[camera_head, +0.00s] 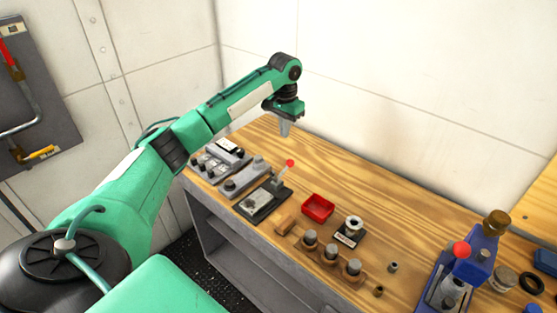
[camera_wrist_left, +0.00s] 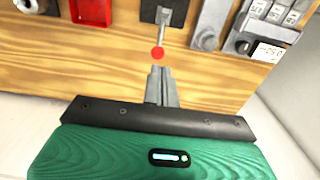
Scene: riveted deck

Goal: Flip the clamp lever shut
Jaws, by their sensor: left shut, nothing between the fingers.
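The clamp sits on a dark base plate (camera_head: 256,208) near the front edge of the wooden bench. Its metal lever (camera_head: 279,174) stands up at a tilt and ends in a red ball knob (camera_head: 290,162). My left gripper (camera_head: 284,131) is shut and empty, pointing down above and behind the knob. In the left wrist view, the closed fingertips (camera_wrist_left: 160,72) appear just below the red knob (camera_wrist_left: 157,53), with the lever (camera_wrist_left: 163,28) beyond it. I cannot tell whether they touch, but a small gap shows. My right gripper is out of view.
Grey devices (camera_head: 217,160) stand left of the clamp. A red tray (camera_head: 318,208), a labelled spool (camera_head: 351,231) and a wooden holder with grey pegs (camera_head: 331,255) lie to the right. A blue device (camera_head: 459,271) is at far right. The bench behind the clamp is clear.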

